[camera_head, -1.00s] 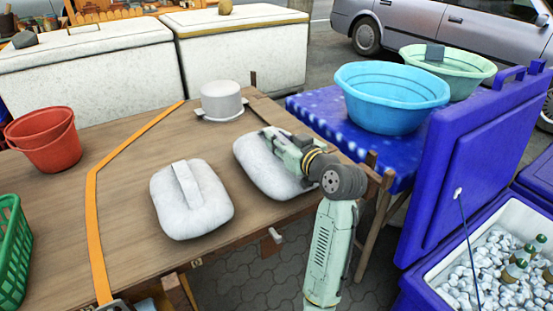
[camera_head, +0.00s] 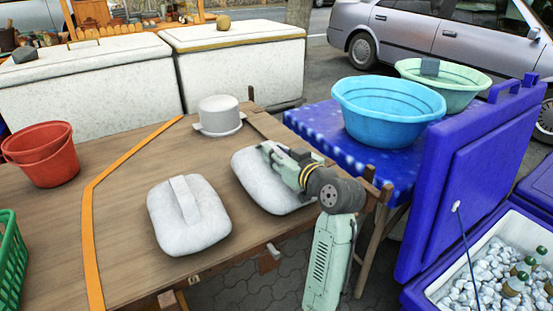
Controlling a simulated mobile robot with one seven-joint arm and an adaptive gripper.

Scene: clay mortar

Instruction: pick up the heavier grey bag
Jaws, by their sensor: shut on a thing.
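Two pale grey bags lie on the wooden table. The left grey bag (camera_head: 207,226) rests flat, with a raised strap-like handle along its top. The right grey bag (camera_head: 256,182) is under my gripper (camera_head: 272,152). My gripper is shut on the right bag at its top, where the handle would be; my gripper and wrist hide that part and the bag's right side. I cannot tell whether this bag is clear of the table. Nothing visible shows which bag is heavier.
A grey lidded pot (camera_head: 219,113) stands behind the bags. Red buckets (camera_head: 48,158) and a green basket (camera_head: 10,255) are at left. A blue basin (camera_head: 385,118) sits on the blue-covered table at right, near an open blue cooler (camera_head: 460,170). An orange strap (camera_head: 88,220) crosses the table.

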